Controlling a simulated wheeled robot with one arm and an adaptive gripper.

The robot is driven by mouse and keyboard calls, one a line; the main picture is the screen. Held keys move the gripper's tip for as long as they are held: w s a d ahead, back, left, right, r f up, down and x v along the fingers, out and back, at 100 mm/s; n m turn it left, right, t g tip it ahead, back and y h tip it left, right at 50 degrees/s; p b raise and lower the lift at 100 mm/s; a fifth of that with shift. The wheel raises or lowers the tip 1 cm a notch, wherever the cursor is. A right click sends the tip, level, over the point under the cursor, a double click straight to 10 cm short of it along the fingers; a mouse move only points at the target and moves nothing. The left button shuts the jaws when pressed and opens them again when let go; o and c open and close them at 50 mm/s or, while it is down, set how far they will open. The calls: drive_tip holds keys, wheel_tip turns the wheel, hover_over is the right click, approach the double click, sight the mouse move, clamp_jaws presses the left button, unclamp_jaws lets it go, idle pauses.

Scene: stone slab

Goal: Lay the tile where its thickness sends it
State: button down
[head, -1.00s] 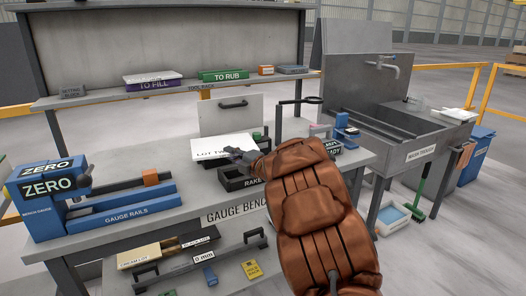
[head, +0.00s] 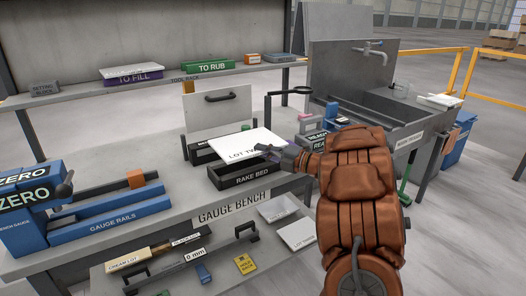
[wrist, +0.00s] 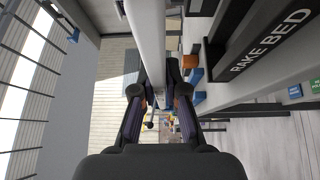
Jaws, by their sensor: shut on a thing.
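The white tile (head: 242,146), lettered "LOT TW…" with the rest covered, is held flat above the bench. My gripper (head: 272,152) is shut on its right edge. In the wrist view the tile (wrist: 147,45) shows edge-on as a pale strip between my two fingers (wrist: 159,98). The black tray marked RAKE BED (head: 252,180) is below and in front of the tile, which hides part of it; the tray also shows at upper right in the wrist view (wrist: 262,45). The blue gauge marked ZERO (head: 30,210) with its GAUGE RAILS (head: 110,219) stands at the left.
A panel with a handle (head: 217,113) stands behind the tile. TO FILL (head: 133,78) and TO RUB (head: 208,67) boxes sit on the tool rack. READY boxes and a sink (head: 390,105) are at right. Two white pieces (head: 277,207) show low, beyond the bench front.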

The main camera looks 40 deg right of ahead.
drive_tip(key=shift+s+b, duration=0.1)
drive_tip(key=shift+b, duration=0.3)
drive_tip(key=shift+f, duration=0.2)
wheel_tip(320, 180, down, 8)
drive_tip(key=b, duration=0.7)
drive_tip(key=c, duration=1.1)
unclamp_jaws()
drive_tip(key=shift+c, duration=0.2)
drive_tip(key=shift+f, duration=0.1)
drive_tip(key=shift+s+d, duration=0.1)
drive_tip(key=shift+s, duration=0.05)
drive_tip(key=v, duration=1.2)
